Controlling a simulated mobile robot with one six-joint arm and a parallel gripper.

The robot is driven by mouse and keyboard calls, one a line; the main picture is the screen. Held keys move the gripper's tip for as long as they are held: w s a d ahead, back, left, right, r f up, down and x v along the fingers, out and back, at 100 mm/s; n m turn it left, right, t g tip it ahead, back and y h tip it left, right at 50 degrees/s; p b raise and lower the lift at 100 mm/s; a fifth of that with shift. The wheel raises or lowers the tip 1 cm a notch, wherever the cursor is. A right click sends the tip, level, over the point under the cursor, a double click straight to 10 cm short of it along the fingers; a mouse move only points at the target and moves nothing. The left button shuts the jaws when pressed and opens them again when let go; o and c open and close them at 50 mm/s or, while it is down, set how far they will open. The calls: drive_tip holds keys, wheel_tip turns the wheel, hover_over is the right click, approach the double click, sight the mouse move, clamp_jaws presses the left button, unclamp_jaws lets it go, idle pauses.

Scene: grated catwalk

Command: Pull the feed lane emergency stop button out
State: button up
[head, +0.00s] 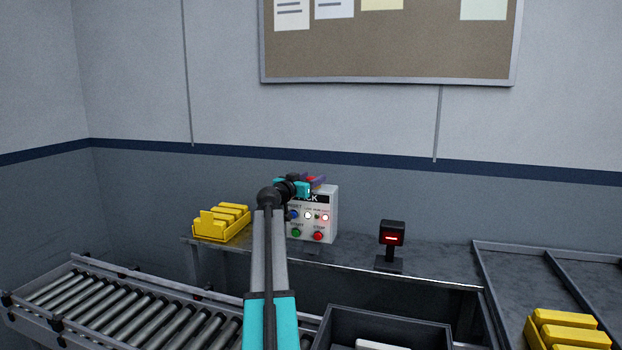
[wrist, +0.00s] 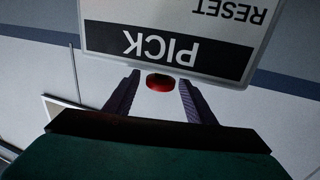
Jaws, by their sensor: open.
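A white control box (head: 326,222) labelled PICK stands on the back bench; in the wrist view the box (wrist: 215,18) appears upside down. A round red button (wrist: 159,82) projects from the box's top edge. No visible label names it as the feed lane emergency stop. My gripper (wrist: 158,98) is open, its two dark purple fingers on either side of the red button, with gaps showing at both sides. In the head view my gripper (head: 316,181) is at the top of the box, and my arm hides the box's left part.
The box front has a blue button (head: 294,215), a green button (head: 296,233), a red stop button (head: 318,236) and lit lamps. Yellow bins (head: 222,222) stand left, a small red-lit display (head: 392,237) right. A roller conveyor (head: 120,310) and dark tote (head: 330,325) are in front.

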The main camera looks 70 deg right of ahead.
drive_tip(key=c, duration=1)
drive_tip(key=shift+c, duration=0.2)
drive_tip(key=shift+r+b, duration=0.15)
drive_tip(key=shift+b, duration=0.5)
drive_tip(key=shift+r, duration=0.2)
drive_tip(key=shift+r+b, duration=0.55)
drive_tip(key=shift+b, duration=0.1)
drive_tip(key=o, duration=1)
drive_tip(key=shift+r, duration=0.1)
drive_tip(key=shift+o, duration=0.2)
